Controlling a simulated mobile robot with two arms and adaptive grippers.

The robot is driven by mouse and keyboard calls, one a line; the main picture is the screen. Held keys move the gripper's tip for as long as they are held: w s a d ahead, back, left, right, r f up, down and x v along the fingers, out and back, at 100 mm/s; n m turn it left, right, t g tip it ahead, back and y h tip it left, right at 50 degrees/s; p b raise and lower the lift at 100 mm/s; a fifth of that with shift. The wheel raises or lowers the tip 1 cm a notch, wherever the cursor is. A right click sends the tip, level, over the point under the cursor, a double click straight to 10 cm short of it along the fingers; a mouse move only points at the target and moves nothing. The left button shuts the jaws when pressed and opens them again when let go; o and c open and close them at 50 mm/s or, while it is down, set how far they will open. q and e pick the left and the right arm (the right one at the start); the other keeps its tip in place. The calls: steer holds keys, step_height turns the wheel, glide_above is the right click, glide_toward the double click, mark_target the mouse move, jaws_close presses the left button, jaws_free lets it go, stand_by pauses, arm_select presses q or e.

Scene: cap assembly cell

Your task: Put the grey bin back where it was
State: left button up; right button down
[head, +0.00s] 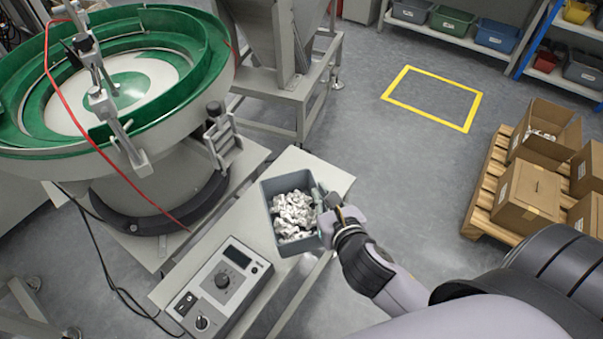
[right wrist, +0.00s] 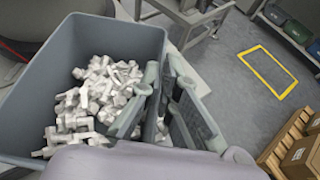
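The grey bin (head: 268,200) is upright over the light bench top beside the bowl feeder, with many shiny metal parts (head: 295,215) in it. Whether it rests on the bench or hangs just above it, I cannot tell. My right gripper (head: 326,200) is at the bin's right wall. In the right wrist view, the fingers (right wrist: 163,100) straddle that wall of the bin (right wrist: 90,40), one inside and one outside, and look closed on it. My left gripper is not in view.
A control box (head: 225,285) sits on the bench (head: 325,172) in front of the bin. The green bowl feeder (head: 190,75) stands left. A yellow floor outline (head: 433,97) is empty. Cartons on a pallet (head: 480,215) stand right. Shelves with bins (head: 450,20) are behind.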

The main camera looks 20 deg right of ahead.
steer(key=w+d+r+m+g+h, duration=0.1)
steer(key=w+d+r+m+h, duration=0.15)
steer(key=w+d, duration=0.6)
steer(key=w+d+r+m+g+h, duration=0.1)
steer(key=w+d+m+h, duration=0.35)
steer(key=w, duration=0.65)
steer(key=shift+n+y, duration=0.3)
steer(key=shift+n, duration=0.1)
steer(key=shift+d+f+b, duration=0.1)
steer(key=shift+f+b, duration=2.15)
steer(key=shift+f, duration=7.65)
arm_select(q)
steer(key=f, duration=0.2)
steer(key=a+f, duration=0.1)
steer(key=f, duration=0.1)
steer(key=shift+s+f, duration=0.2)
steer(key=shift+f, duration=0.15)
arm_select(e)
steer(key=c, duration=1.8)
jaws_free()
